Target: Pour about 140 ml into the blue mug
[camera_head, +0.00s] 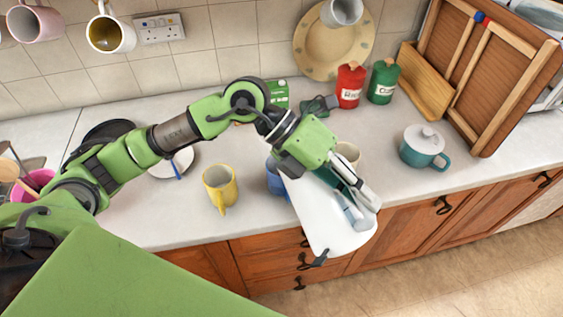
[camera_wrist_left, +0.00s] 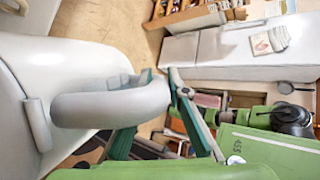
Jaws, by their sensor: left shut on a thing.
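My left gripper (camera_head: 352,192) is shut on the handle of a white jug (camera_head: 318,212). The wrist view shows the jug's body (camera_wrist_left: 75,60) at left and its looped handle between the gripper's fingers (camera_wrist_left: 160,82). The jug is tilted in the head view, its upper left end close to the blue mug. The blue mug (camera_head: 275,180) stands on the counter, partly hidden behind the jug and arm. I cannot see the jug's mouth clearly, any liquid, or inside the blue mug. My right gripper is in neither view.
A yellow mug (camera_head: 220,188) stands left of the blue mug. A cream mug (camera_head: 349,151) is behind the gripper, and a lidded teal pot (camera_head: 423,145) is to the right. Red (camera_head: 350,87) and green (camera_head: 383,83) canisters stand at the back. The jug overhangs the counter's front edge.

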